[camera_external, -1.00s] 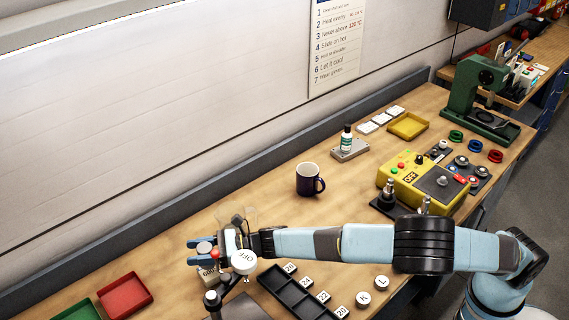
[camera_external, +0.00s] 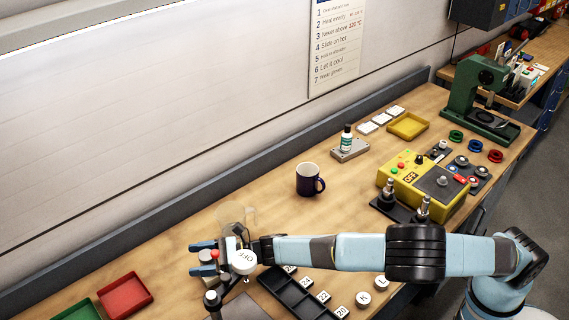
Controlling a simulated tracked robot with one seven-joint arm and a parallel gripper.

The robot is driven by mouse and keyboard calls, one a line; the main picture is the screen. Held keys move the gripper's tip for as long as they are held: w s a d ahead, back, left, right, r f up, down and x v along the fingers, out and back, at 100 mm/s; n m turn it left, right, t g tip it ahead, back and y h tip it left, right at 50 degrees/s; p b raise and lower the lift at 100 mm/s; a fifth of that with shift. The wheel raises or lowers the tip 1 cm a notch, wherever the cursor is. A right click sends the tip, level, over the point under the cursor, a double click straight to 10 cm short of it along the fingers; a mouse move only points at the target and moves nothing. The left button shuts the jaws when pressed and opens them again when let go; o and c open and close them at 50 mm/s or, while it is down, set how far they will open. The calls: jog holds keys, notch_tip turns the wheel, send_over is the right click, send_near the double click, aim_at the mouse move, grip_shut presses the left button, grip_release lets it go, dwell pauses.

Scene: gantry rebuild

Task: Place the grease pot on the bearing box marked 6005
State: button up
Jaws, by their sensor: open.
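My gripper (camera_external: 198,258) is at the lower left of the bench, its two blue fingers spread apart. A small round grey-topped pot (camera_external: 206,255), which looks like the grease pot, is between the fingers. A small pale box (camera_external: 209,281) shows just below the lower finger and is mostly covered by it; its marking is not readable now. The pot appears to be over or on this box, but the finger hides where they meet, so I cannot tell if they touch.
A black slotted tray (camera_external: 290,295) with number tags is further right. Red (camera_external: 125,296) and green (camera_external: 78,312) trays lie left. A dark mug (camera_external: 308,180) stands behind, with clear bench around it.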

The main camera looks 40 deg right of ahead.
jog(key=shift+r, duration=0.1)
jog(key=v, duration=1.2)
jog(key=shift+d, duration=0.1)
